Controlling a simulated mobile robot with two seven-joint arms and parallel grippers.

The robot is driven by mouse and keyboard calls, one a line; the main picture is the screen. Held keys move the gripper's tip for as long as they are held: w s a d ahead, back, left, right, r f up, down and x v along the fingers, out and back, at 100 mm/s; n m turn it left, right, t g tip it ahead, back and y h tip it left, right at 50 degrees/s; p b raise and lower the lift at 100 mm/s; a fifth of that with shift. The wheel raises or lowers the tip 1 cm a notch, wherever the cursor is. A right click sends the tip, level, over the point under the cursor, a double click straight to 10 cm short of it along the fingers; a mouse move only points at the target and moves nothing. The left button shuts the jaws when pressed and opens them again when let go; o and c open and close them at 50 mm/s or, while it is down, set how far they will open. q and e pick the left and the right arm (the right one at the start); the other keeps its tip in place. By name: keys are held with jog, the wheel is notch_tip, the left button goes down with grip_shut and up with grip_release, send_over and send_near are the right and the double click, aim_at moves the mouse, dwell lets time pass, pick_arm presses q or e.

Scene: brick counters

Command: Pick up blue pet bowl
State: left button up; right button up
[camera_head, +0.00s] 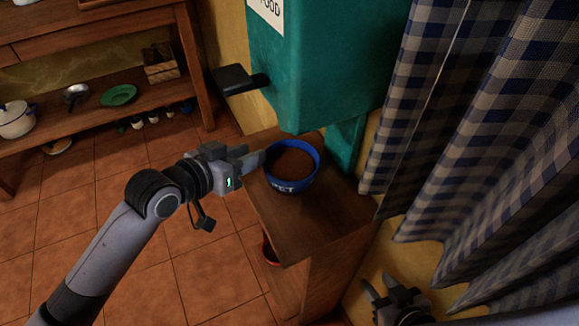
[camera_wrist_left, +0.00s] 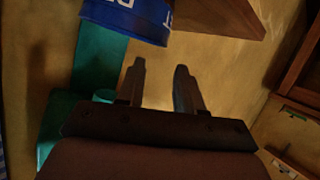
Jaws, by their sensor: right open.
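The blue pet bowl (camera_head: 305,178) stands upright on a small wooden stand, filled with brown matter and lettered in white. My left gripper (camera_head: 254,162) is at the bowl's left rim in the head view. In the left wrist view my left gripper (camera_wrist_left: 160,66) has its two fingers apart with nothing between them. The blue bowl (camera_wrist_left: 130,20) is beyond the fingertips there, partly cut off by the frame's top edge. My right gripper (camera_head: 386,288) is low at the right, open and empty, away from the bowl.
A teal food dispenser (camera_head: 325,75) with a dark lever (camera_head: 240,80) hangs close above the bowl. The wooden stand (camera_head: 310,230) has some bare top in front. Checked curtains (camera_head: 480,140) hang at right. A shelf (camera_head: 100,115) with dishes is at left; tiled floor is clear.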

aim_at(273, 145)
pick_arm(q)
jog(key=shift+x, duration=0.85)
jog(key=shift+f+b+x, duration=0.15)
jog(key=shift+b+x, duration=0.05)
jog(key=shift+x, duration=1.15)
jog(key=shift+f+b+x, duration=0.1)
jog(key=shift+b+x, duration=0.1)
jog(key=shift+x, duration=1.2)
jog(key=shift+a, duration=0.15)
grip_shut()
